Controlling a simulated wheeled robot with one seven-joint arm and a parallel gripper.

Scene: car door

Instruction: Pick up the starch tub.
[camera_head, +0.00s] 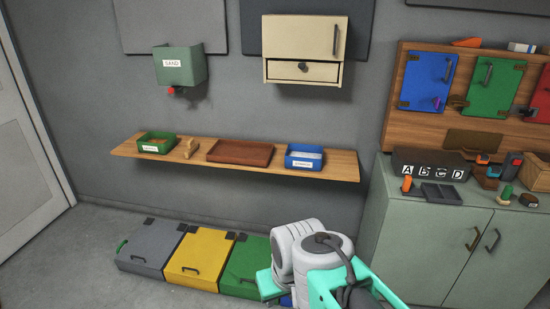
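Two small labelled tubs stand on the wooden wall shelf (335,173). The blue tub (290,163) is near the shelf's right end and holds something white. The green tub (156,148) is near the left end and holds something brown. Both labels are too small to read surely, so which is the starch tub is not certain; the white filling is in the blue one. My white and teal arm is at the bottom centre, below the shelf and apart from both tubs. My gripper's fingertips do not show.
A reddish-brown tray (240,154) and a small tan object (188,148) stand between the tubs. A cream cabinet (303,50) and green sand box (180,66) hang above. Floor bins (200,259) lie below. A green-grey cupboard (440,240) with clutter on top stands right.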

